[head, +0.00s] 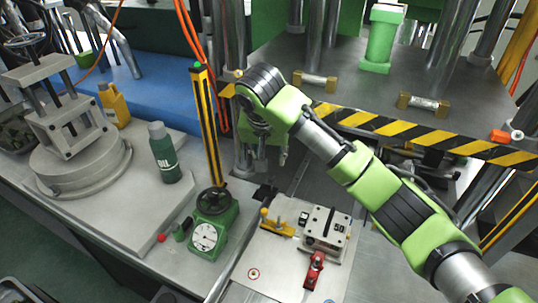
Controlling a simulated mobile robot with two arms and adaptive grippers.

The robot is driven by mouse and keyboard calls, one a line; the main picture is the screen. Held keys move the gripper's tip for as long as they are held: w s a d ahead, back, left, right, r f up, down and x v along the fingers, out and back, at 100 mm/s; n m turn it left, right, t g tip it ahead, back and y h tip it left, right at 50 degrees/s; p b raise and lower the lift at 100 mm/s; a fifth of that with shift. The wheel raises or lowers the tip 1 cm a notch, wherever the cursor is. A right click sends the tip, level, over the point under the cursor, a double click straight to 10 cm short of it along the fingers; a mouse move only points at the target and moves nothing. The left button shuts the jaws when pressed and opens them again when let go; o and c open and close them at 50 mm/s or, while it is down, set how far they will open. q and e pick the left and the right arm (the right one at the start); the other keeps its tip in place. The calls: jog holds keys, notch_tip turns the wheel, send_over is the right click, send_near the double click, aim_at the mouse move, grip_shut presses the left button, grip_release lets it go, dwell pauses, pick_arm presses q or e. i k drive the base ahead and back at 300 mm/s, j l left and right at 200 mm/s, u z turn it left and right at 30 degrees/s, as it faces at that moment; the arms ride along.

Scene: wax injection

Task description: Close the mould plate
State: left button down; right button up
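The mould (325,229) is a small metal block with holes in its top, on a pale fixture board (270,262) at the lower centre. I cannot tell which part is the movable mould plate, or whether it is open. A red-handled clamp (314,270) is in front of the mould and a yellow-handled clamp (277,224) is to its left. My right arm reaches in from the right, above and behind the mould. My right gripper (266,145) points down, up and left of the mould and apart from it; its fingers are small and partly hidden. My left gripper is out of view.
A green dial gauge (209,232) with a handwheel and a yellow-black post (206,125) stand left of the fixture. A green oil bottle (164,153) and a grey press (75,130) are further left. A striped press edge (420,135) crosses behind my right arm.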

aim_at(265, 267)
jog(key=k, duration=2)
